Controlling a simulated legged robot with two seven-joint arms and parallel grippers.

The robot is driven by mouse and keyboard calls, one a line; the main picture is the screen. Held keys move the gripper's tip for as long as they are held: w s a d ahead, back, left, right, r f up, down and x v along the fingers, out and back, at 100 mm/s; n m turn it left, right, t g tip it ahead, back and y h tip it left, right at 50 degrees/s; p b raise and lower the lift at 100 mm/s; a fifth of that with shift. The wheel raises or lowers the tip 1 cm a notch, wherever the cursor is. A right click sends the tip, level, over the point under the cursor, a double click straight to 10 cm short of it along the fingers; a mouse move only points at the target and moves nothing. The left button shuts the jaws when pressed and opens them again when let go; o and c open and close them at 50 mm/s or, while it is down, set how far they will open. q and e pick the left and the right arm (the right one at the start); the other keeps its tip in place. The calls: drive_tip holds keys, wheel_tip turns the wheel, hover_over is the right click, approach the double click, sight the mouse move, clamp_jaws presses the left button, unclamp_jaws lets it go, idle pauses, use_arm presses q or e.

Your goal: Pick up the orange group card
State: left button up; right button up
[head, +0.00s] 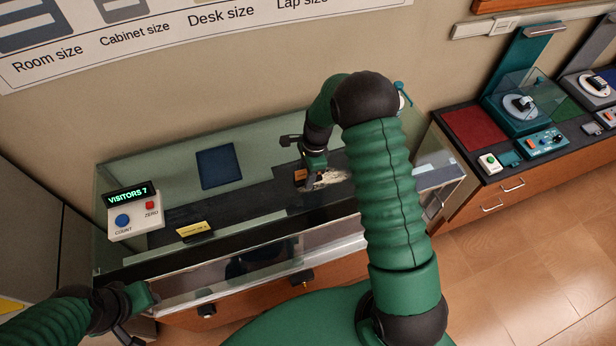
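A small orange piece, which looks like the orange group card (299,174), shows at the tip of my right gripper (304,180), over the dark top of the display case. My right arm reaches down to it from above. The gripper's fingers are small and dark here, and I cannot tell whether they are closed on the card or only beside it. My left gripper (130,318) is at the lower left, in front of the case and away from the card. Its fingers are partly cut off or unclear, so its opening cannot be read.
The glass-sided case (125,262) carries a visitor counter (135,217), a yellow card (195,230) in a dark holder and a dark blue square (218,166). A pale object (330,178) lies right of my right gripper. A second bench (470,180) with devices stands at right.

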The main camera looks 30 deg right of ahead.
drive_tip(key=shift+s+d+f, duration=0.1)
drive_tip(key=shift+d, duration=0.1)
drive_tip(key=c, duration=0.5)
clamp_jaws()
drive_tip(key=shift+a, duration=0.2)
